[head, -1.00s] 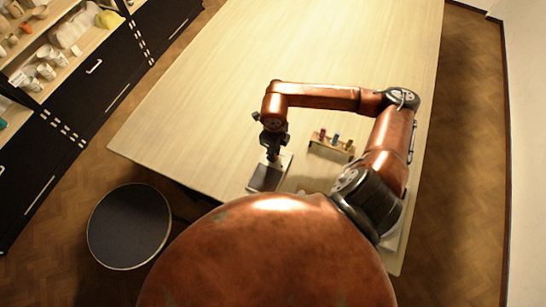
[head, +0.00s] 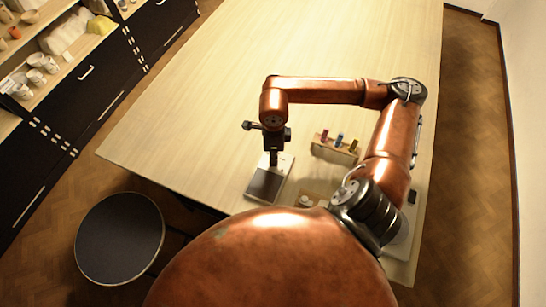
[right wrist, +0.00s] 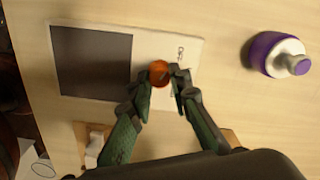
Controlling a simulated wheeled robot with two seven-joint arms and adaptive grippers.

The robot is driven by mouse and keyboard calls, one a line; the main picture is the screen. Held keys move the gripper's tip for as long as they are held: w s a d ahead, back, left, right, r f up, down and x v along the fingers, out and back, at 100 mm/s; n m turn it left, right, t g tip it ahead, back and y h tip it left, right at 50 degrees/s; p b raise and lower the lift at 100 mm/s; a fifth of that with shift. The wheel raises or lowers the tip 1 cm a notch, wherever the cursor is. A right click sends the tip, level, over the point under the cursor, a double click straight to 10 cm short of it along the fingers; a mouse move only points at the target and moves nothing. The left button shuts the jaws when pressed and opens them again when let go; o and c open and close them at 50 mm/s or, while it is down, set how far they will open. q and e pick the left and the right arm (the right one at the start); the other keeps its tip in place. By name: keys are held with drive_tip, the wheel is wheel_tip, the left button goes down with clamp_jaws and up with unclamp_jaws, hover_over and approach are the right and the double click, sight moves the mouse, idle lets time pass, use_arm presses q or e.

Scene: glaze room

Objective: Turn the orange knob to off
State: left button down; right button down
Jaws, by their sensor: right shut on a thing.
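The orange knob (right wrist: 159,73) sits on a pale plate (right wrist: 150,38) beside a large dark square panel (right wrist: 92,62), in the right wrist view. My right gripper (right wrist: 165,80) has its fingertips around the knob and is shut on it. The knob has a dark mark on its top, but I cannot read its setting. In the head view the device (head: 268,184) stands near the table's front edge with my right gripper (head: 273,158) pointing down at its back end; the knob is hidden there. My left gripper is not in view.
A wooden rack with several coloured vials (head: 334,150) stands right of the device. A white and purple bottle (right wrist: 278,54) shows in the right wrist view. A round stool (head: 120,238) stands by the table (head: 300,45), whose far part is clear. Shelves (head: 40,70) line the left.

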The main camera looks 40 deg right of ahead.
drive_tip(key=c, duration=1.8)
unclamp_jaws()
drive_tip(key=shift+o, duration=0.2)
wheel_tip(320, 180, up, 12)
